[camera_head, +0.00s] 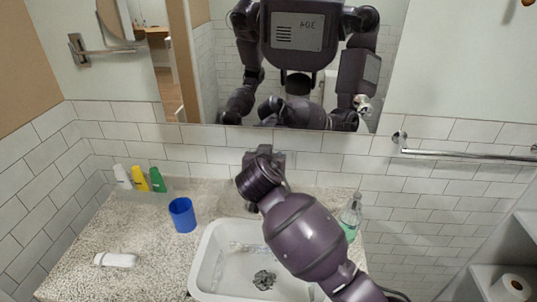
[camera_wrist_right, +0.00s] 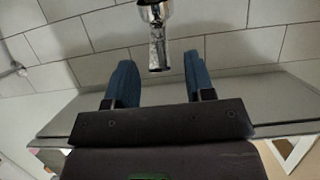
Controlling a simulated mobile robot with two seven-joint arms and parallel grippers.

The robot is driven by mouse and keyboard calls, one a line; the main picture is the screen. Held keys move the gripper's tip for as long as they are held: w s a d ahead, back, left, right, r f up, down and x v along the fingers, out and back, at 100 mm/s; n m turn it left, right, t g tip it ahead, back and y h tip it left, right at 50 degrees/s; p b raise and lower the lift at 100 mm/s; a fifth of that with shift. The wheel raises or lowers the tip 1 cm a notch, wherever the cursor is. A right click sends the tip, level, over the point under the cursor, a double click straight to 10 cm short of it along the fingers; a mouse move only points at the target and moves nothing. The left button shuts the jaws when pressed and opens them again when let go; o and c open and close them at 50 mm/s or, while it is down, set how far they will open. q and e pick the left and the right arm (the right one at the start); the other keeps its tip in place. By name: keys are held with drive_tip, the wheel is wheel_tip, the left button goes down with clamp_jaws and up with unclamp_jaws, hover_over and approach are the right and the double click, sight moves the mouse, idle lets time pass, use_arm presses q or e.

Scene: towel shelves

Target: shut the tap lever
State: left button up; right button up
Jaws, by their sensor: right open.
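The tap lever (camera_wrist_right: 158,52) shows in the right wrist view as a narrow chrome bar running down from a rounder chrome part at the top edge. My right gripper (camera_wrist_right: 153,75) is open, with one blue finger on each side of the lever and a clear gap to both. In the head view my right gripper (camera_head: 264,153) is at the wall behind the white sink (camera_head: 204,262). It and my right arm hide the tap and part of the basin there. My left gripper does not show directly in either view.
A blue cup (camera_head: 182,215) stands left of the sink, with several small bottles (camera_head: 140,179) behind it. A white item (camera_head: 115,260) lies at the front left. A clear bottle with green liquid (camera_head: 351,215) stands close to my right arm. A mirror (camera_head: 300,60) hangs above the tiles.

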drive_tip(key=shift+x, duration=1.45)
drive_tip(key=shift+c, duration=0.5)
clamp_jaws()
